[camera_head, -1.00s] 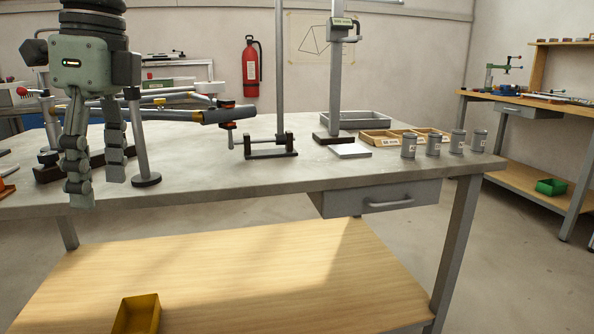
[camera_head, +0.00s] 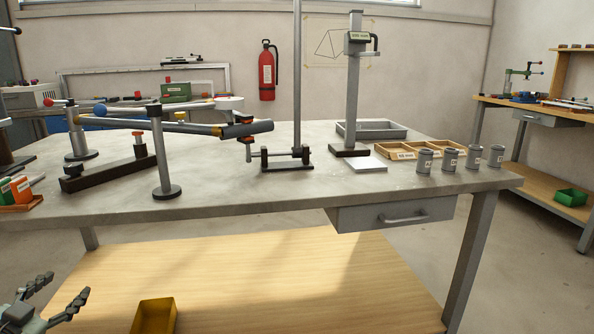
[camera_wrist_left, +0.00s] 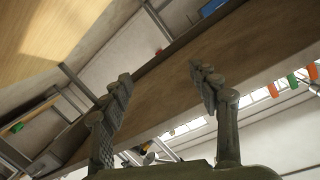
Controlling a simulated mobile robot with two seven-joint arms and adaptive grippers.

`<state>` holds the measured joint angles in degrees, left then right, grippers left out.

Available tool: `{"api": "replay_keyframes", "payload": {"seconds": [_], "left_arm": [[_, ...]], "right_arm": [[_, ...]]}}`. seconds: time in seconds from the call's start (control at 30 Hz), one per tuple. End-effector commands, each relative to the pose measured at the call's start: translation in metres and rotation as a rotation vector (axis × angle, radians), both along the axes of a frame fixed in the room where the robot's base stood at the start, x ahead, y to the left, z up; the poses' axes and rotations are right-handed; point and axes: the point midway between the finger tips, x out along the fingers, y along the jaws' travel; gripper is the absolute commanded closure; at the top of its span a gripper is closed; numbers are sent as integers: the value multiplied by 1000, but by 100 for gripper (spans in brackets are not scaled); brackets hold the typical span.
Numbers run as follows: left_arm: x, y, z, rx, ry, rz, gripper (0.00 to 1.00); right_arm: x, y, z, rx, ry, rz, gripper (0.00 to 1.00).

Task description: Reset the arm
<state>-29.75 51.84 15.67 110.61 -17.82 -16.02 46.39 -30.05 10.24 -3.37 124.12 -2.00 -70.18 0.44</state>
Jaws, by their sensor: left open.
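My left gripper (camera_head: 58,298) is at the lower left corner of the head view, in front of the table and below its top. Its fingers are spread apart with nothing between them. In the left wrist view the two fingers (camera_wrist_left: 160,90) stand open and empty, facing the underside of the workbench (camera_wrist_left: 165,95). My right gripper is not in view.
The workbench top (camera_head: 300,195) carries a frame jig with a grey tube (camera_head: 247,129), a tall gauge stand (camera_head: 353,90), shallow wooden trays (camera_head: 400,150) and several grey canisters (camera_head: 450,158). A yellow bin (camera_head: 154,316) sits on the lower shelf (camera_head: 260,275).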

Motion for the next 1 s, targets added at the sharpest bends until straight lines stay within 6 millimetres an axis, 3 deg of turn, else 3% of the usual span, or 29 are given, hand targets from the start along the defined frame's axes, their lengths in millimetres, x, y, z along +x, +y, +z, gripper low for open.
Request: {"api": "replay_keyframes", "payload": {"seconds": [0.03, 0.17, 0.3, 0.4, 0.6, 0.7, 0.8, 1.0], "left_arm": [[-18, -1, -35, -31, 66, 83, 39], [-66, -17, -121, -68, 279, 239, 39], [-121, -68, -197, -117, 540, 310, 39], [-158, -117, -237, -155, 722, 306, 39], [-209, -202, -273, -210, 983, 225, 39], [-222, -224, -279, -223, 1046, 192, 39], [-227, -233, -281, -227, 1072, 178, 39], [-228, -234, -281, -226, 1075, 175, 39]], "right_arm": [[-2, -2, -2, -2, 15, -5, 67], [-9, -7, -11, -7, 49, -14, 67], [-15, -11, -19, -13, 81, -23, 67], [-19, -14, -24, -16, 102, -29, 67], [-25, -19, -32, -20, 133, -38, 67], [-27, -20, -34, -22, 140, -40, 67], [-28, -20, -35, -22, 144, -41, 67], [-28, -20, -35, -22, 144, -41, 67]]}}
